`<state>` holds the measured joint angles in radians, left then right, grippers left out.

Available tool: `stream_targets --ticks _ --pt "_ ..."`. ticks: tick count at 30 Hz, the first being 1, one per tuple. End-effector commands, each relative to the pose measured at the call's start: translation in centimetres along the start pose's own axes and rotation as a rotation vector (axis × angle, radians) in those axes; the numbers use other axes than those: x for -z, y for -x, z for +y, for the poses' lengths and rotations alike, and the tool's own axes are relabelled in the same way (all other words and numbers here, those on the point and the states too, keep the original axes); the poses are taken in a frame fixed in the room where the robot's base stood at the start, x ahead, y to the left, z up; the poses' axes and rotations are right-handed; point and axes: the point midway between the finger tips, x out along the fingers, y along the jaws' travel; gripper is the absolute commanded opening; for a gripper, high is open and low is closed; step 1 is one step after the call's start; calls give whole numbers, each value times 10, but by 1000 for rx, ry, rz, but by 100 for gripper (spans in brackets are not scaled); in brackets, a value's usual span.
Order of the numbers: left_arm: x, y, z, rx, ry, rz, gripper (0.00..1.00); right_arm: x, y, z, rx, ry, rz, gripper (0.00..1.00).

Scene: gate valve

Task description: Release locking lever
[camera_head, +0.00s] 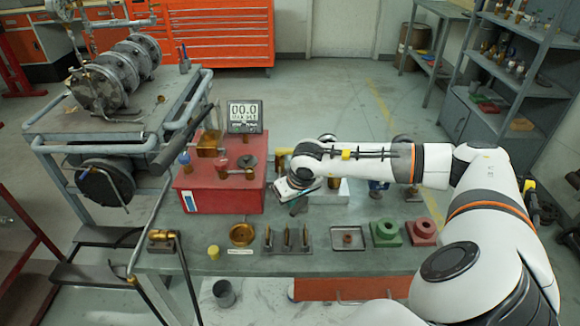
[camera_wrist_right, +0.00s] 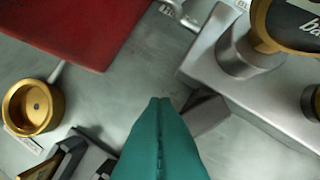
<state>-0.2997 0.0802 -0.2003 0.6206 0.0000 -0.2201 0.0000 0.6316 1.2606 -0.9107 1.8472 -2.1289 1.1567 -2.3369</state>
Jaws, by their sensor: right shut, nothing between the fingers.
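My right gripper (camera_head: 298,207) is low over the workbench, just right of the red box (camera_head: 222,190). Its teal fingers (camera_wrist_right: 162,102) are together with nothing between them in the wrist view. A grey angular piece (camera_wrist_right: 207,116) lies just right of the fingertips, beside a pale grey block (camera_wrist_right: 235,78) carrying a brass-rimmed gauge. I cannot tell whether this piece is the locking lever, or whether the fingers touch it. The right arm covers part of the block (camera_head: 336,192) in the head view. My left gripper is not in view.
A brass dish (camera_head: 242,234), upright dark pieces (camera_head: 287,238), a small tray (camera_head: 347,238), a green block (camera_head: 385,232) and a red block (camera_head: 421,231) line the bench front. A digital display (camera_head: 245,116) stands behind the red box. A cart with large valves (camera_head: 110,75) is at left.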

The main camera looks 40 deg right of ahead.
Motion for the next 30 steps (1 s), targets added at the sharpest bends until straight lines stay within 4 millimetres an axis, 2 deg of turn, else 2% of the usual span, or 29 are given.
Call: stream_targets --ticks 1,7,9,30 --pt "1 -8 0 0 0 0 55 4 -3 -1 2 0 3 0" --pt "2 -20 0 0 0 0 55 10 -1 -3 3 -1 3 0" --pt "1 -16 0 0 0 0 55 9 2 -3 2 -1 4 0" --pt "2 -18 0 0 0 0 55 17 5 10 1 -1 2 0"
